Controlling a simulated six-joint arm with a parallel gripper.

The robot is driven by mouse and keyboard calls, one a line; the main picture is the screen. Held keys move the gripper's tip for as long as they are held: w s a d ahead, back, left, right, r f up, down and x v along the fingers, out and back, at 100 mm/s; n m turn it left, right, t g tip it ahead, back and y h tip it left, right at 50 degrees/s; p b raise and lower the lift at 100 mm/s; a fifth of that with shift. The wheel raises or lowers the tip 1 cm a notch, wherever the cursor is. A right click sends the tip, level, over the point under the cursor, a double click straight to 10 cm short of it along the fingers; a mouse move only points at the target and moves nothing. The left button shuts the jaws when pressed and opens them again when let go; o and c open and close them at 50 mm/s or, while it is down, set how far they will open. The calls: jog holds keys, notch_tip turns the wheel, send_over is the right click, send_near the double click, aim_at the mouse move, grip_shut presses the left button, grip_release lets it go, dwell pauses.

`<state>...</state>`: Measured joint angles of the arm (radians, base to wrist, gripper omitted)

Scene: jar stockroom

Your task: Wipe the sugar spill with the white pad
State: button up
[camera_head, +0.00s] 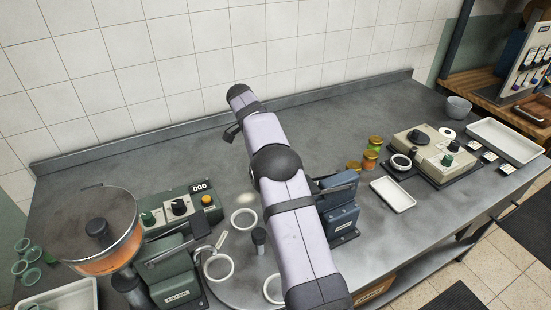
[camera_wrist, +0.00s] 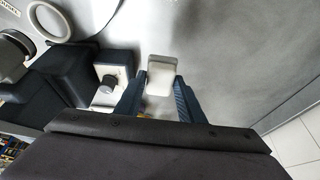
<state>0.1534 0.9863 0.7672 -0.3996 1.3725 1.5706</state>
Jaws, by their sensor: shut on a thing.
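In the wrist view my gripper (camera_wrist: 160,84) is shut on the white pad (camera_wrist: 161,73), a small pale block between two blue fingers. Grey counter shows around the pad; I cannot tell whether it touches the counter. In the head view my arm crosses the middle of the counter and hides the pad and the fingers. A faint pale patch (camera_head: 246,198) lies on the counter just left of my arm, above a white ring. It may be the sugar spill; its edges are blurred.
A green filler machine (camera_head: 178,270) with an orange-filled hopper (camera_head: 112,250) stands at left. White rings (camera_head: 244,219) lie near my arm. Right of it are a blue machine (camera_head: 340,205), small jars (camera_head: 371,160), a white tray (camera_head: 393,194) and a beige control box (camera_head: 436,150). The back counter is clear.

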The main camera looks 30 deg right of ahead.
jog(key=r+p, duration=0.1)
jog(key=r, duration=0.1)
jog(key=d+r+p, duration=0.1)
jog(key=r+p, duration=0.2)
jog(key=r, duration=0.2)
jog(key=shift+s+d+p, duration=0.15)
jog(key=shift+s+p, duration=0.05)
jog(key=shift+p, duration=0.2)
jog(key=shift+s+r+p, duration=0.3)
jog(key=shift+s+p, duration=0.15)
jog(key=shift+s, duration=0.15)
jog(key=s+a+f+n+t+p, duration=0.2)
jog(key=s+a+f+n+p, duration=0.2)
jog(key=a+f+n, duration=0.4)
jog(key=w+a+f+n+t+y, duration=0.1)
jog(key=w+n+t+y, duration=0.2)
jog(key=w+n, duration=0.3)
jog(key=n+y, duration=0.1)
jog(key=n, duration=0.2)
jog(key=shift+w+f+n, duration=0.25)
jog(key=shift+f+n, duration=0.1)
jog(key=shift+n, duration=0.05)
